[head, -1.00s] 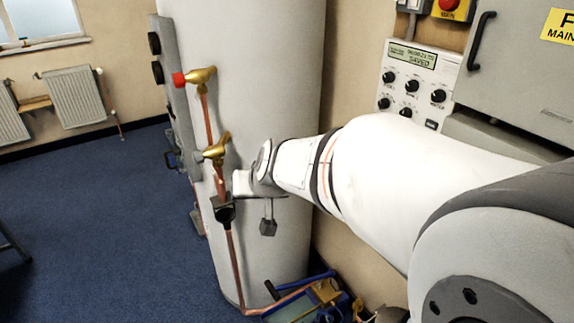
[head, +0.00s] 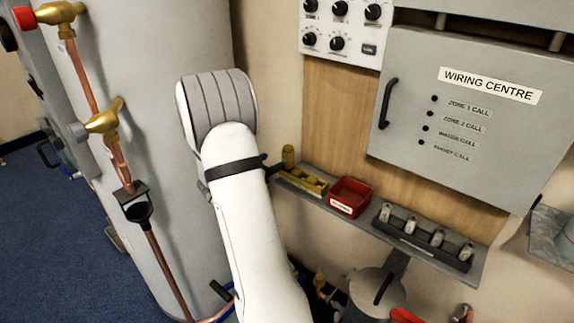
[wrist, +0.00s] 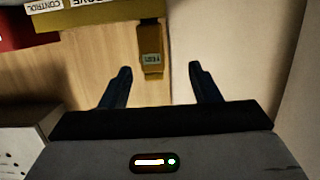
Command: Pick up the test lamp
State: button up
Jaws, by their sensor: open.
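The test lamp (wrist: 151,48) looks like a small yellow block with a pale label in the wrist view. It stands at the end of a yellow holder (wrist: 95,14), ahead of the gap between my fingers. In the head view a small upright yellow piece (head: 288,157), seemingly the lamp, stands at the left end of the shelf. My gripper (wrist: 159,72) is open and empty, with two dark fingers spread. The lamp is beyond the fingertips, roughly in line with the gap, and untouched.
The shelf (head: 478,268) also carries a yellow holder (head: 305,181), a red bin (head: 350,196) and a dark rack (head: 420,246) with several small parts. A white cylinder (head: 195,45) with copper pipes stands left. A grey wiring centre (head: 470,120) hangs above the shelf.

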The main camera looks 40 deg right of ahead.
aim_at(285, 158)
jog(key=x, duration=0.4)
jog(key=s+x, duration=0.1)
jog(key=x, duration=0.1)
jog(key=shift+d+f, duration=0.15)
jog(key=shift+d, duration=0.15)
jog(key=shift+c, duration=0.3)
jog(key=c, duration=1.1)
